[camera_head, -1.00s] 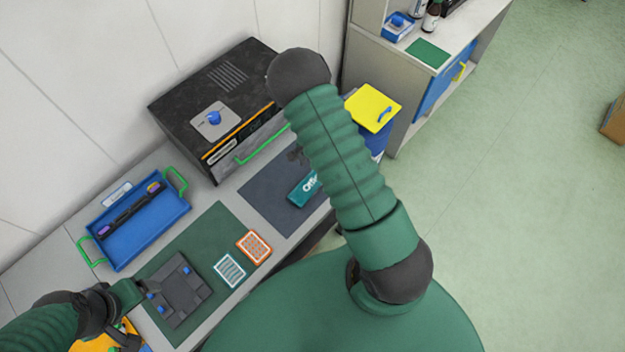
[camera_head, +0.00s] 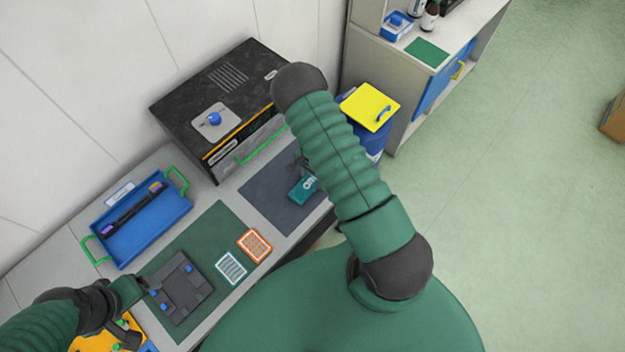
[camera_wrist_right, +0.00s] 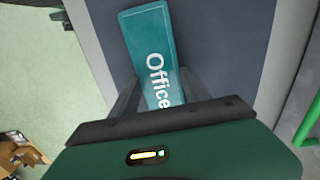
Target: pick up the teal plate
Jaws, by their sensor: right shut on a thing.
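The teal plate (camera_head: 303,189) with white "Office" lettering is over the dark blue-grey mat, partly hidden behind my right arm in the head view. In the right wrist view the plate (camera_wrist_right: 150,50) runs away from my right gripper (camera_wrist_right: 157,92), with its near end between the two fingers. The right gripper is shut on it. I cannot tell whether the plate touches the mat. My left gripper (camera_head: 143,288) is at the lower left, beside a dark grey tiled block (camera_head: 183,290). Its jaws are too small to judge.
A black box-shaped machine (camera_head: 215,95) with a green handle stands behind the mat. A blue tray (camera_head: 150,225) is at the left. Two small cards, orange (camera_head: 254,245) and white (camera_head: 231,267), lie on the green mat. A yellow-lidded blue bin (camera_head: 370,105) stands at the right.

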